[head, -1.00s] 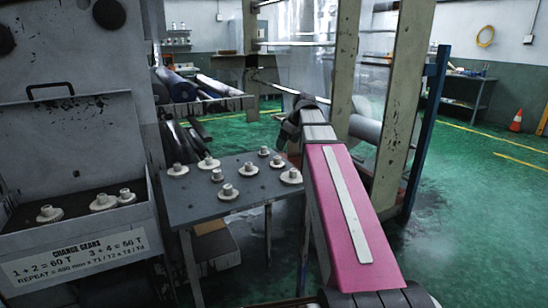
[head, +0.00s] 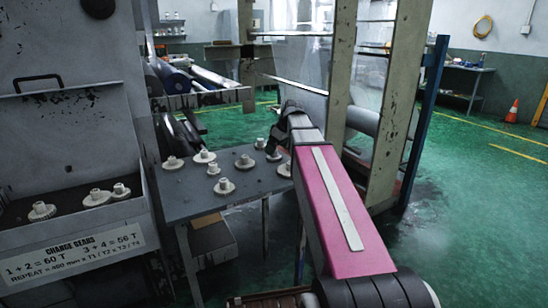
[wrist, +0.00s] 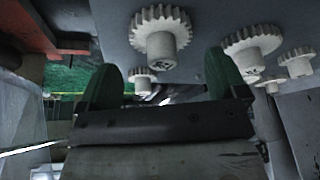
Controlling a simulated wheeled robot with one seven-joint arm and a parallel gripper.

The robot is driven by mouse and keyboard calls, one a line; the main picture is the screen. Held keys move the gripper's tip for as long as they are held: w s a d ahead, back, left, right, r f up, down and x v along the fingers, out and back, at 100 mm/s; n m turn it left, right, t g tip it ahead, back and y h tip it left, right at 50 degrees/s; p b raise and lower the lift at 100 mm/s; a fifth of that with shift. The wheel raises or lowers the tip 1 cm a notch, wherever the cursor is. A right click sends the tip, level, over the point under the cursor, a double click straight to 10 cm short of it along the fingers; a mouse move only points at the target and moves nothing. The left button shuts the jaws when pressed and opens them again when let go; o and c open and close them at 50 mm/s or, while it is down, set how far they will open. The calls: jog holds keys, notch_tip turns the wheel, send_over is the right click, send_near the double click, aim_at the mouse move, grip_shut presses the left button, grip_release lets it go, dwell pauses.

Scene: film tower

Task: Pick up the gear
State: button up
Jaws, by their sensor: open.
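Several off-white gears with raised hubs stand on a grey table in the head view, one (head: 224,187) near its front edge and another (head: 244,162) near its middle. My gripper (head: 275,143) is at the table's far right corner, close to the gears there, and partly hidden by my arm. In the wrist view my gripper (wrist: 162,68) is open, with two green fingers and nothing held. A toothed gear (wrist: 160,32) shows above the gap between the fingers. Another gear (wrist: 250,48) is by the right finger, and a smaller-looking one (wrist: 143,80) shows between the fingers.
The grey table (head: 185,208) stands beside a machine bin (head: 75,225) labelled "CHANGE GEARS", which holds 3 more gears (head: 97,198). A metal frame post (head: 341,75) rises behind my arm. Rollers (head: 210,77) lie at the back. Open green floor is at the right.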

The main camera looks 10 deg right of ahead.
jog(key=x, duration=0.3)
jog(key=shift+a+f, duration=0.15)
jog(key=shift+f, duration=0.1)
jog(key=c, duration=1)
jog(key=shift+c, duration=0.2)
jog(key=shift+r, duration=0.15)
